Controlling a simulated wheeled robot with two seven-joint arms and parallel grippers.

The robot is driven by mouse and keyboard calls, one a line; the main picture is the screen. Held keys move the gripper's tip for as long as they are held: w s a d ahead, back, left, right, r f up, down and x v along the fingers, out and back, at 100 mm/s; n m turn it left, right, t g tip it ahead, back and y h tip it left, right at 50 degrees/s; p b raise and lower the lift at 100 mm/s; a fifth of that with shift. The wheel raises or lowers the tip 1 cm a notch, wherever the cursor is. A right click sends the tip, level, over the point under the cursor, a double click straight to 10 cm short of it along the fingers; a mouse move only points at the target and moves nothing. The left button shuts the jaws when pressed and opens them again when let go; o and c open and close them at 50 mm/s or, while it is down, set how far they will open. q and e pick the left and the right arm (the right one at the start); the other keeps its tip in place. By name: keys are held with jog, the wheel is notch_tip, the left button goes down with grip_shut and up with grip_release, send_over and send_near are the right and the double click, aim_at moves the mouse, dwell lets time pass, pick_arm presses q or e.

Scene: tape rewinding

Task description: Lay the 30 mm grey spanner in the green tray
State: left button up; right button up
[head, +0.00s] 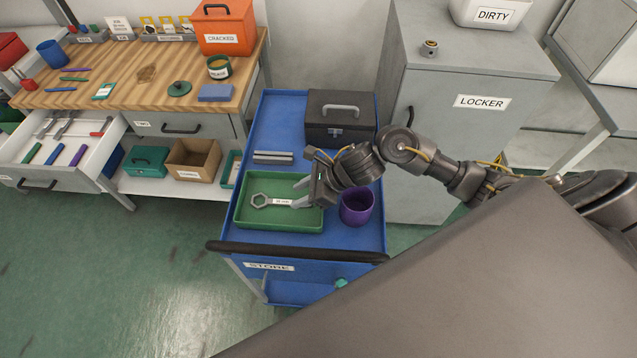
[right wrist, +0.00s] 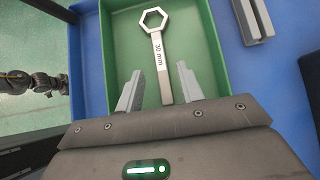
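The 30 mm grey spanner (head: 275,201) lies in the green tray (head: 240,221) on the blue trolley. Its ring end points left and its handle runs toward my right gripper (head: 301,194). In the right wrist view the spanner (right wrist: 158,52) shows a "30 mm" label, and the tray (right wrist: 205,50) surrounds it. My right gripper (right wrist: 159,85) is open, with one finger on each side of the handle's end and visible gaps between. My left gripper cannot be made out in either view.
On the blue trolley (head: 275,105) are a black toolbox (head: 340,131), a grey metal block (head: 272,157) behind the tray, and a purple cup (head: 356,207) right of the tray. A black handle bar (head: 290,252) crosses the trolley's front. A grey locker (head: 440,150) stands right.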

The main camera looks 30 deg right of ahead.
jog(key=v, duration=0.8)
jog(key=shift+d+r+b, duration=0.25)
jog(key=shift+b, duration=0.15)
jog(key=shift+s, duration=0.15)
